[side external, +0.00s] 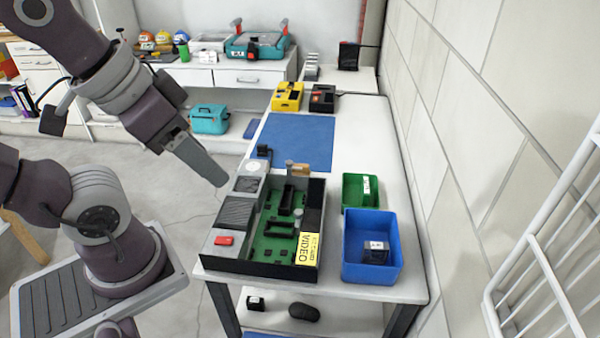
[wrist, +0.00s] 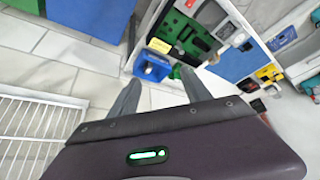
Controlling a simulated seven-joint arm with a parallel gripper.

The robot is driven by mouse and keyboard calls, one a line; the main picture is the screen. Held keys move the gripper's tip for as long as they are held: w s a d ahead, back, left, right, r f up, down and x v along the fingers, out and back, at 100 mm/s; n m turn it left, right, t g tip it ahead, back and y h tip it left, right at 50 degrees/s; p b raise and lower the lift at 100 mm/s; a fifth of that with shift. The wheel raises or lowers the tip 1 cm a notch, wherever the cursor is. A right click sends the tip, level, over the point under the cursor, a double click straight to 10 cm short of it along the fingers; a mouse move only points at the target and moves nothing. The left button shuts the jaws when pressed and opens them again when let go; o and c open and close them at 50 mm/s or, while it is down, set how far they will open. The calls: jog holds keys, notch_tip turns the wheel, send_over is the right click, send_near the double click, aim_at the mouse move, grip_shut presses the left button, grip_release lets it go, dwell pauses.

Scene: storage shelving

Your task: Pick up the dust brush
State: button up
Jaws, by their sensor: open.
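No object is clearly recognisable as the dust brush. A small tan and grey item (side external: 299,169) at the far edge of the open electronics case could be it, but it is too small to tell. A dark rounded object (side external: 304,312) lies on the shelf under the table; I cannot tell what it is. My gripper (side external: 219,182) is in the air left of the table, pointing down and right, apart from everything. In the wrist view, my gripper (wrist: 158,78) shows two separated fingers with nothing between them.
The electronics case (side external: 262,268) fills the table's near left. A blue bin (side external: 372,276) with a small dark box and a green bin (side external: 360,207) stand right of it. A blue mat (side external: 297,140) lies clear behind. A tiled wall and a white rack (side external: 545,265) bound the right.

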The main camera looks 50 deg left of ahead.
jog(key=w+r+n, duration=0.2)
jog(key=w+n, duration=0.1)
jog(key=w, duration=0.3)
jog(key=n+g+h, duration=0.2)
jog(key=n+h, duration=0.1)
jog(key=n, duration=1.8)
send_over(300, 164)
jog(key=s+d, duration=0.2)
notch_tip(300, 164, down, 24)
jog(key=a+f+n, duration=0.1)
jog(key=f, duration=0.2)
jog(key=a+f+n, duration=0.1)
jog(key=f, duration=0.1)
jog(key=a+f+n, duration=0.1)
jog(key=f, duration=0.2)
jog(key=shift+a+f, duration=0.3)
jog(key=shift+a, duration=0.05)
jog(key=x, duration=0.7)
jog(key=shift+d, duration=0.1)
grip_shut()
